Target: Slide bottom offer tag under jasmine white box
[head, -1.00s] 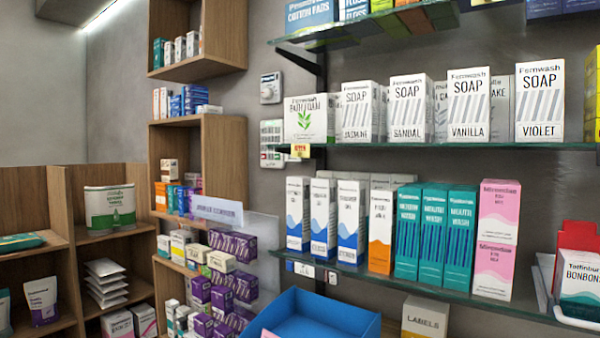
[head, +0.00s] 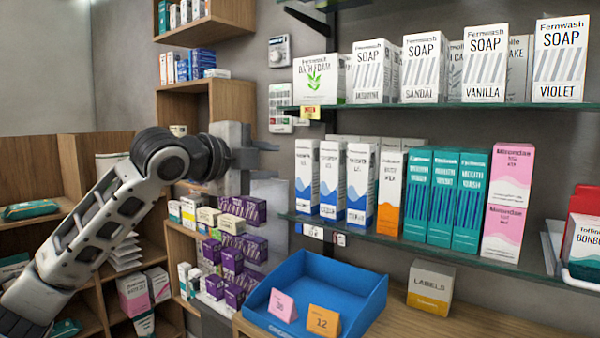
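The white jasmine soap box (head: 370,72) stands on the upper glass shelf, left of the sandal box. A pink tag (head: 283,306) and an orange tag (head: 323,321) marked 12 stand in the blue tray (head: 372,302) at the bottom. I cannot tell which tag is the bottom offer tag. My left gripper (head: 268,155) is raised left of the shelves, apart from them; its fingers look parted and empty. My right gripper is out of view.
The lower glass shelf (head: 400,235) holds several toothpaste, teal mouthwash and pink boxes, with small tags on its edge. A LABELS box (head: 431,287) stands on the wooden counter right of the tray. Purple boxes (head: 242,208) are stacked below my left gripper.

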